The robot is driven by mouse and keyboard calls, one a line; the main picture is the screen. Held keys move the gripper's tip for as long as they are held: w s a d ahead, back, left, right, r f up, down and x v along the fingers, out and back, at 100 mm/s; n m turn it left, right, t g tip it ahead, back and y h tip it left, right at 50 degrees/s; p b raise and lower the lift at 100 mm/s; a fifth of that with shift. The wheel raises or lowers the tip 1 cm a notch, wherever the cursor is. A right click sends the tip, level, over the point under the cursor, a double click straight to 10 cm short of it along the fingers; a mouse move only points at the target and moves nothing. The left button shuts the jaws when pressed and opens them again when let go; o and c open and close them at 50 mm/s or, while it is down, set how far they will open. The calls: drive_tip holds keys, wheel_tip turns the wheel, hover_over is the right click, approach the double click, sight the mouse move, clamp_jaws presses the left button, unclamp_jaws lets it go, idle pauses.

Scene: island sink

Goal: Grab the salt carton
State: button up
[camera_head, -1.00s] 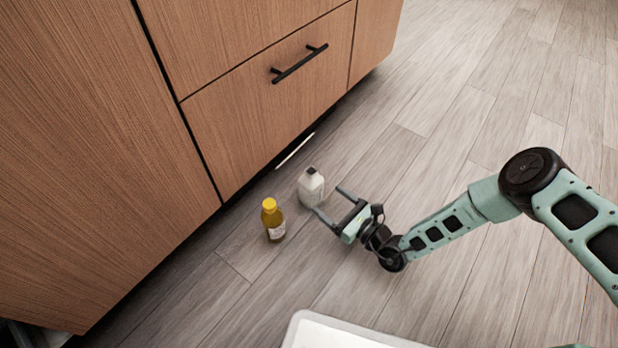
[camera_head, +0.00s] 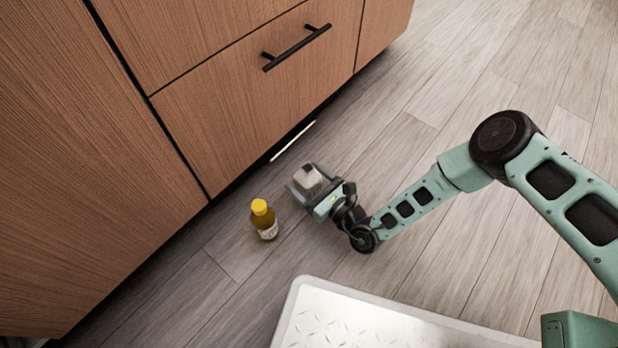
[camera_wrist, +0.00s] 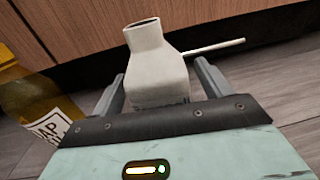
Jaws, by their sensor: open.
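The salt carton (camera_head: 309,179) is a pale grey-white carton with a narrow neck and dark top. It stands on the floor near the cabinet. In the wrist view the carton (camera_wrist: 158,75) stands between the fingers, its lower part hidden behind my gripper's body. My gripper (camera_head: 305,177) is open, low over the floor, with one finger on each side of the carton. In the wrist view, some room shows between the carton and my gripper's fingers (camera_wrist: 160,82); whether either touches it I cannot tell.
A yellow-capped bottle (camera_head: 264,219) stands left of the carton; it also shows at the wrist view's left edge (camera_wrist: 28,95). A thin pale stick (camera_head: 293,141) lies by the wooden cabinet (camera_head: 230,120). The floor right of my arm is clear.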

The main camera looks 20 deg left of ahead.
drive_tip(key=c, duration=1.3)
drive_tip(key=shift+r, duration=0.1)
